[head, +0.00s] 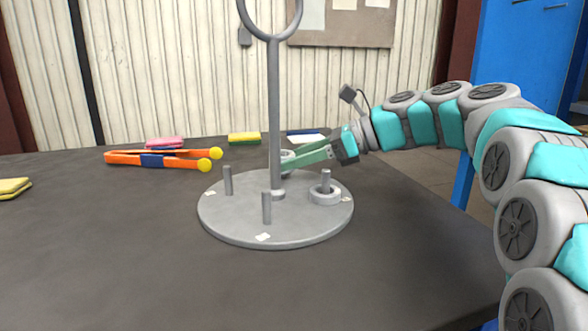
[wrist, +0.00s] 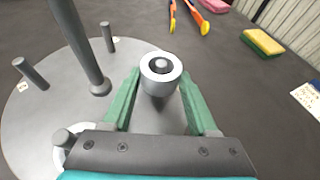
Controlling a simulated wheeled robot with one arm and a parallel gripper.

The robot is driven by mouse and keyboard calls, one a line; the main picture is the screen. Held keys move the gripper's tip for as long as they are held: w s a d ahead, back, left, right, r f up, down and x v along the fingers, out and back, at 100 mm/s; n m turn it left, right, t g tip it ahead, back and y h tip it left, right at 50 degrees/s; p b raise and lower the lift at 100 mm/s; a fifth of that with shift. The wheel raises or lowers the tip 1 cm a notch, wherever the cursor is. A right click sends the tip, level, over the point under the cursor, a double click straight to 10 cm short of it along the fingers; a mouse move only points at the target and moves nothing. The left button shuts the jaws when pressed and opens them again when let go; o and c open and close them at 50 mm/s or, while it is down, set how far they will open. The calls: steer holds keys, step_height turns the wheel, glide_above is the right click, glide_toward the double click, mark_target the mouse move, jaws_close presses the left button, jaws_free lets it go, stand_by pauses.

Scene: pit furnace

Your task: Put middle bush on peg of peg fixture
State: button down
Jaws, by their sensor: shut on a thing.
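The peg fixture (head: 235,215) is a round grey plate with several short pegs and a tall central post (head: 274,110) topped by a ring. My gripper (wrist: 160,82) has its green fingers closed on either side of a light grey bush (wrist: 160,85) at the far side of the plate. A peg's tip (wrist: 160,66) shows inside that bush's hole; how far down the bush sits is unclear. In the head view, the post and my fingers partly hide this bush (head: 287,155). Another bush (head: 325,197) sits around the right peg (head: 326,179). The left peg (head: 227,180) and front peg (head: 267,207) are bare.
Orange tongs (head: 135,158) with yellow tips lie left of the fixture. A pink sponge (head: 167,142), a yellow-green sponge (head: 244,138) and another sponge (head: 14,187) lie on the dark table (head: 120,250). The table's front left is clear.

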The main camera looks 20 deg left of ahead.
steer(key=shift+f, duration=0.75)
steer(key=shift+c, duration=0.9)
jaws_free()
steer(key=shift+d+r, duration=0.1)
steer(key=shift+r, duration=0.05)
steer(key=p+v, duration=0.1)
steer(key=v, duration=1)
steer(key=shift+w+d, duration=0.1)
steer(key=shift+d, duration=0.3)
